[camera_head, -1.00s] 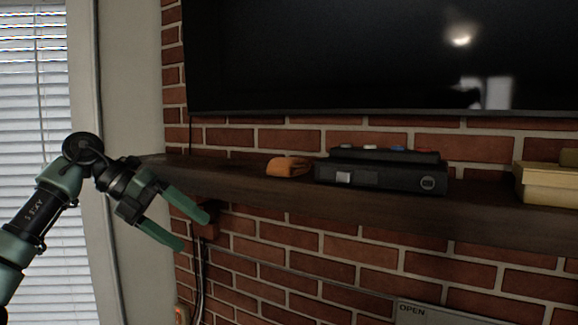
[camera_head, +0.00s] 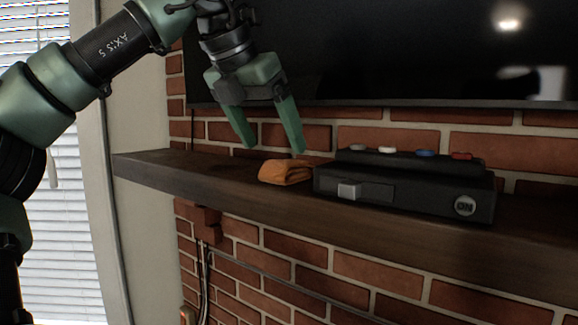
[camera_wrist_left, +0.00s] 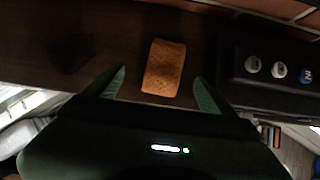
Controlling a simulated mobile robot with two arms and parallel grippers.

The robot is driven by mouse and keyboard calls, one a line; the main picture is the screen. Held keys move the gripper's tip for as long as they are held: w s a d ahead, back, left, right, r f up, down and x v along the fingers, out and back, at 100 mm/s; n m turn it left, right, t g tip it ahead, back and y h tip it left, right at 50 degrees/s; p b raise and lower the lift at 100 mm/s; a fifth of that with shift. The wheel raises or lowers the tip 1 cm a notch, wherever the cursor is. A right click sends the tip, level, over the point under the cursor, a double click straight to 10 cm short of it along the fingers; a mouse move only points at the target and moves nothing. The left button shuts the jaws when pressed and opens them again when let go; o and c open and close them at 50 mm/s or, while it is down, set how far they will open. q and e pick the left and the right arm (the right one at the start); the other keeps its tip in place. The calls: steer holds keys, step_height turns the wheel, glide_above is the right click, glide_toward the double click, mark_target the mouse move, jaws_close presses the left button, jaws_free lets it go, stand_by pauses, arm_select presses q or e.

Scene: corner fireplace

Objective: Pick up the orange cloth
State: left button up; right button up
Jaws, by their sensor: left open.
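The orange cloth (camera_head: 287,172) lies folded on the dark wooden mantel shelf (camera_head: 200,174), just left of a black box. My left gripper (camera_head: 276,150) is open above the cloth, its green fingers pointing down. In the left wrist view the cloth (camera_wrist_left: 164,68) shows between and ahead of the two fingertips (camera_wrist_left: 160,80), with a gap on each side. The fingers do not appear to touch it. My right gripper is in neither view.
The black box (camera_head: 400,192) with coloured buttons on top stands close to the cloth's right. A dark television (camera_head: 390,50) hangs above the shelf on the brick wall (camera_head: 350,270). The shelf is bare left of the cloth.

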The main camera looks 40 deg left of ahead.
mark_target(285, 160)
arm_select(q)
steer(key=shift+f, duration=0.3)
steer(key=shift+w+d+f+p, duration=0.15)
steer(key=shift+w+f+p, duration=0.3)
steer(key=shift+w+f, duration=0.15)
steer(key=shift+w+d+f+p, duration=0.15)
steer(key=shift+w+f+p, duration=0.3)
steer(key=shift+w+f, duration=0.15)
steer(key=shift+w+a+f, duration=0.2)
steer(key=shift+w+f, duration=0.75)
steer(key=shift+w, duration=0.05)
steer(key=shift+s, duration=0.2)
steer(key=shift+s+r, duration=0.15)
steer(key=shift+s, duration=0.1)
steer(key=shift+c, duration=0.4)
steer(key=shift+s+d, duration=0.1)
steer(key=c, duration=1.4)
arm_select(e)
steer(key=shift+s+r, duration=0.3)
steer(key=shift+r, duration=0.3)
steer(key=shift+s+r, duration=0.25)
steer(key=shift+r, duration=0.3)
